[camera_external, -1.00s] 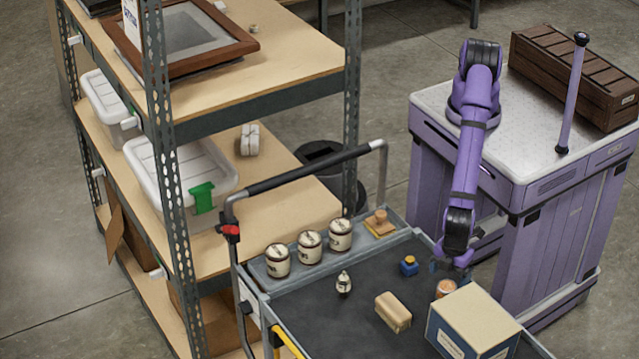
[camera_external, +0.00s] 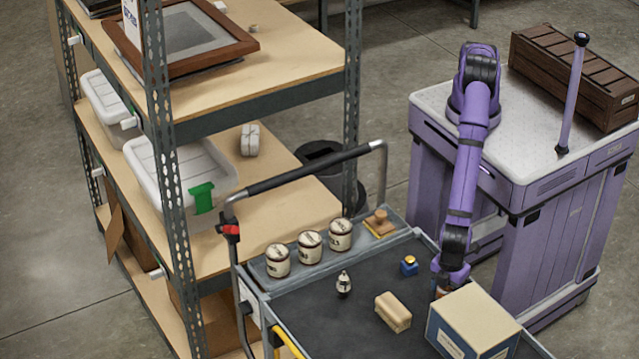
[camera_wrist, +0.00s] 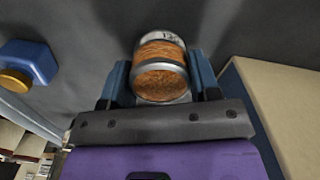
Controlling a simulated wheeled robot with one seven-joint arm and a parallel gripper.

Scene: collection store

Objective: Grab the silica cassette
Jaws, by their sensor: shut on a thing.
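The silica cassette (camera_wrist: 160,72) is a small round canister with orange beads and a silver rim. In the wrist view it sits between the two blue fingers of my gripper (camera_wrist: 160,85), which is shut on it. In the outside view my gripper (camera_external: 442,289) is down at the cart's dark top, at the left of a blue-and-cream box. There the cassette is mostly hidden by the gripper, and only a bit of orange shows. I cannot tell whether it still touches the cart top.
The blue-and-cream box (camera_external: 474,322) stands close at the right. A small blue bottle (camera_external: 409,266) with a yellow cap, a tan block (camera_external: 393,312) and a small pale figure-like item (camera_external: 344,284) lie on the cart. Several labelled jars (camera_external: 310,246) line its back.

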